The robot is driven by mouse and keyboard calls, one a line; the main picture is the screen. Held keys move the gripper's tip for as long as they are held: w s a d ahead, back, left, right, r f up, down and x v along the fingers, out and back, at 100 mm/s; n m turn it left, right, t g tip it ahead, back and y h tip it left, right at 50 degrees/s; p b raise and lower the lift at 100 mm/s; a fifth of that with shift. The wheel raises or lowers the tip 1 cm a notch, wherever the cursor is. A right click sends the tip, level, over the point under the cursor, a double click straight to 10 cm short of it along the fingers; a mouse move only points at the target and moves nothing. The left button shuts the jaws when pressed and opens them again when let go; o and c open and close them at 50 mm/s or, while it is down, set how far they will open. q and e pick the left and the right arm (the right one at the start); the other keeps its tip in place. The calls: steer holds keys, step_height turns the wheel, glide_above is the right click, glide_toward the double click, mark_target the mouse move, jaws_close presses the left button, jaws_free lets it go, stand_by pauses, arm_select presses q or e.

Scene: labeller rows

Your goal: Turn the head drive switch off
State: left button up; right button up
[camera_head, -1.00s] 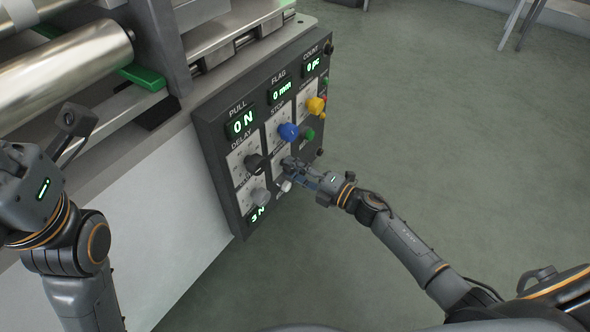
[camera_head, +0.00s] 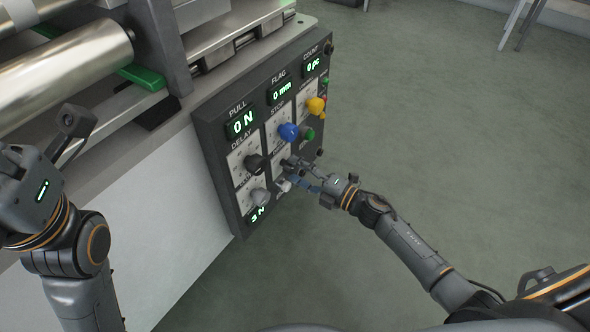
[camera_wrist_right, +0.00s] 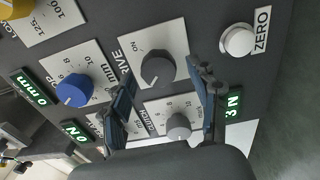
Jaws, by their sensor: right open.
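The head drive switch (camera_wrist_right: 157,72) is a dark round knob on a white plate lettered DRIVE and ON in the right wrist view. Its pointer direction is hard to make out. My right gripper (camera_wrist_right: 163,78) is open, with one finger on each side of the knob in that view; contact is not visible. In the head view my right gripper (camera_head: 300,173) is at the panel's lower middle and largely covers the switch. My left wrist (camera_head: 38,190) is at the left edge, away from the panel; its fingers cannot be made out.
The control panel (camera_head: 221,180) also bears a blue knob (camera_head: 287,132), a black knob (camera_head: 254,163), a grey knob (camera_head: 260,197), a yellow knob (camera_head: 315,104) and a green button (camera_head: 307,135). A white ZERO button (camera_wrist_right: 237,40) is close to one finger.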

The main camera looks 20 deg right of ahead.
steer(key=v, duration=1.1)
